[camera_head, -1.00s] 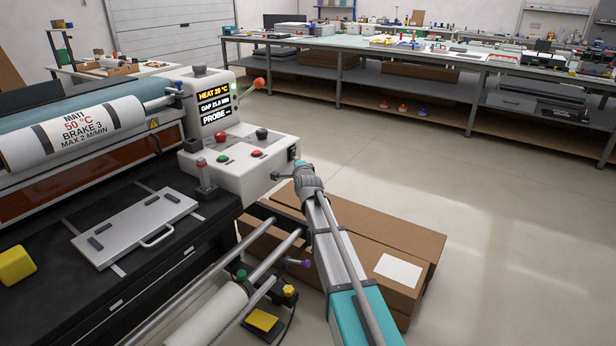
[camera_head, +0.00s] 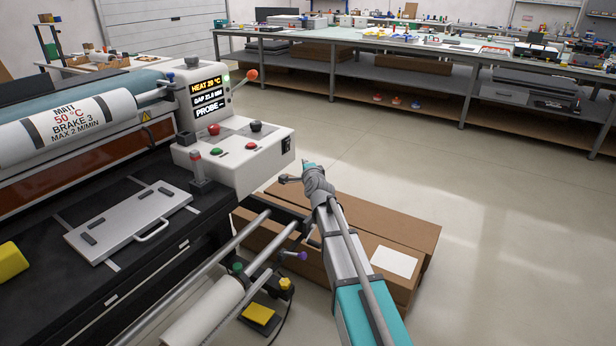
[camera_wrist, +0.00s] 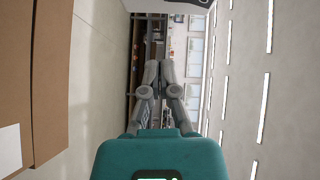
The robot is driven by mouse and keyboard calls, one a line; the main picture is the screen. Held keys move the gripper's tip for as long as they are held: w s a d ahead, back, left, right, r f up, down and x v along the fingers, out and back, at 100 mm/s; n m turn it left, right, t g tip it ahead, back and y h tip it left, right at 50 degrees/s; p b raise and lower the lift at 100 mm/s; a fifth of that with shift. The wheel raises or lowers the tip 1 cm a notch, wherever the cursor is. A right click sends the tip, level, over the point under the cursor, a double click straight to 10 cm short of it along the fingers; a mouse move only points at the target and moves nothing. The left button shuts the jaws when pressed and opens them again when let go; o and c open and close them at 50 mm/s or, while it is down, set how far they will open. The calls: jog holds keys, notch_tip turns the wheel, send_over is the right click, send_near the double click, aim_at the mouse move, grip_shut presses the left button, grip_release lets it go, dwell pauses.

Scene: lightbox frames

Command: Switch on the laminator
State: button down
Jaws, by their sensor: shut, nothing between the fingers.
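The laminator (camera_head: 75,180) fills the left of the head view, with a white control console (camera_head: 240,165) at its right end. A black rocker switch (camera_head: 286,144) sits on the console's right side face; its position is too small to read. The lit display (camera_head: 207,97) shows heat, gap and probe lines. My gripper (camera_head: 288,179) is small in the head view, just right of and below the console, apart from the switch. In the wrist view, my gripper's grey fingers (camera_wrist: 159,66) come together at the tips, empty.
The console top has a red mushroom button (camera_head: 213,129), green and red buttons and a black knob (camera_head: 255,127). Cardboard boxes (camera_head: 412,235) lie on the floor under my arm. Steel bars (camera_head: 235,260) stick out below the console. Open floor (camera_head: 500,230) lies to the right.

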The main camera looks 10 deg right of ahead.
jog(key=s, duration=0.6)
jog(key=shift+s+f, duration=0.15)
jog(key=shift+f, duration=0.15)
jog(key=s+a+f+n+g+y, duration=0.2)
jog(key=s+a+f+n+g, duration=0.1)
jog(key=s+f+n+g, duration=1)
jog(key=s+d+f+n+g+h, duration=0.2)
jog(key=s, duration=0.8)
jog(key=s+d+f+n+g+h, duration=0.1)
jog(key=s+d+f+g, duration=0.15)
jog(key=s, duration=0.65)
notch_tip(320, 180, up, 23)
jog(key=p, duration=2.2)
jog(key=shift+d, duration=0.1)
